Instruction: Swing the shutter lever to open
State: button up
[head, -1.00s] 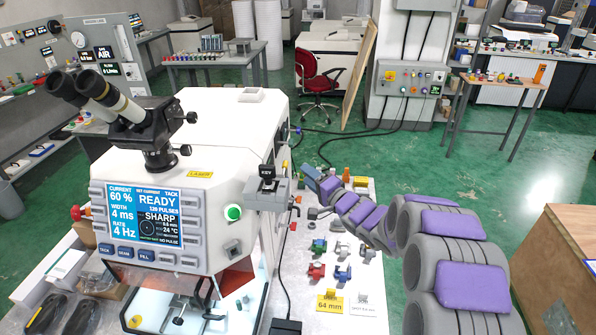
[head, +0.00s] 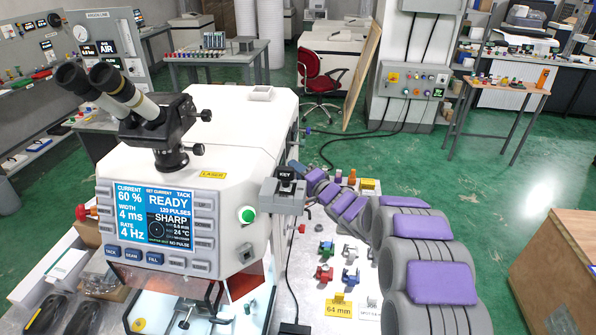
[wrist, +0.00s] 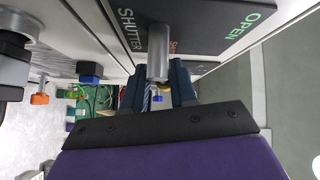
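The shutter lever (wrist: 158,52) is a grey cylinder on a dark plate (wrist: 205,22) in the wrist view. The plate reads SHUTTER, with OPEN in green at right and a red label partly hidden behind the lever. My gripper (wrist: 158,82) has its two dark blue fingers apart, one on each side of the lever's near end. I cannot tell whether either finger touches it. In the head view my gripper (head: 297,168) is at the far right side of the white laser machine (head: 245,125). The lever is hidden there.
A grey key switch box (head: 282,195) juts from the machine close to my arm. Several small coloured fixtures stand on the bench, including a red one (head: 324,273). A wooden crate (head: 560,265) stands at right. Green floor is free behind the arm.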

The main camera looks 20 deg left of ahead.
jog(key=shift+a, duration=0.1)
jog(key=shift+c, duration=1.4)
jog(key=shift+d, duration=0.3)
grip_shut()
jog(key=shift+d, duration=0.25)
